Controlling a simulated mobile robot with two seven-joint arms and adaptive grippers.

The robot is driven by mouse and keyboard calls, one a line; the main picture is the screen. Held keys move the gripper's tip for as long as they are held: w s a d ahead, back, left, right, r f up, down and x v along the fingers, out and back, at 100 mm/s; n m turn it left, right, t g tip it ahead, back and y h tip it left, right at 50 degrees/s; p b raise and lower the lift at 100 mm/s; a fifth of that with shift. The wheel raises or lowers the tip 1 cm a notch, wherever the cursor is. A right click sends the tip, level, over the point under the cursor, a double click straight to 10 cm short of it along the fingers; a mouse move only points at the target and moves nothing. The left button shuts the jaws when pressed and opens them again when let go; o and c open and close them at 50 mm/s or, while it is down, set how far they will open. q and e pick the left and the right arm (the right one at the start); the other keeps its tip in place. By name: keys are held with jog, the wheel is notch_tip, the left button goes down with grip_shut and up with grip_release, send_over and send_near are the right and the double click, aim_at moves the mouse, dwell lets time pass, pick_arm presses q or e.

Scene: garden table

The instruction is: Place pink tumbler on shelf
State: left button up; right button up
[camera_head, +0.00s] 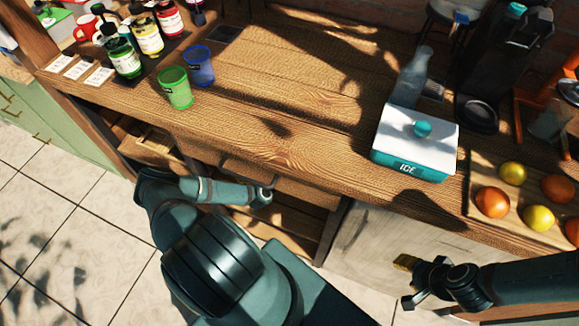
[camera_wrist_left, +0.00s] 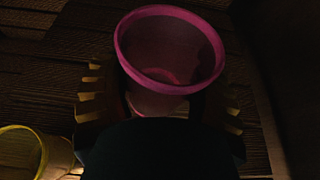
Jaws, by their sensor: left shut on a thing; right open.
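The pink tumbler (camera_wrist_left: 168,50) is in the left wrist view, seen from above with its mouth towards the camera. My left gripper (camera_wrist_left: 160,102) is shut on it, with a ridged finger on either side. Around it is a dim wooden space with planks behind the tumbler; I cannot tell whether its base touches wood. In the head view the left gripper and the pink tumbler are hidden; my left arm reaches to the open shelf (camera_head: 290,228) under the counter. My right gripper (camera_head: 407,283) is open and empty, low in front of the cabinet.
A yellow tumbler (camera_wrist_left: 22,150) is at lower left in the wrist view. Green (camera_head: 176,88) and blue (camera_head: 200,66) tumblers stand on the wooden counter (camera_head: 290,100), near several bottles. An ice box (camera_head: 414,146) and fruit are at right. The counter's middle is clear.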

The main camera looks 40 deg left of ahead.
pick_arm(q)
notch_tip(320, 180, down, 4)
jog(key=shift+s+f+b, duration=0.1)
jog(key=shift+f+b, duration=0.15)
jog(key=shift+b, duration=0.3)
jog(key=shift+f+b, duration=0.55)
jog(key=shift+f, duration=1.4)
jog(key=shift+f, duration=0.1)
jog(key=o, duration=1.3)
jog(key=shift+s+r, duration=0.15)
jog(key=shift+r, duration=0.05)
jog(key=p+v, duration=0.2)
jog(key=v, duration=0.9)
jog(key=shift+s, duration=0.1)
jog(key=shift+s+d, duration=0.15)
jog(key=shift+s, duration=0.1)
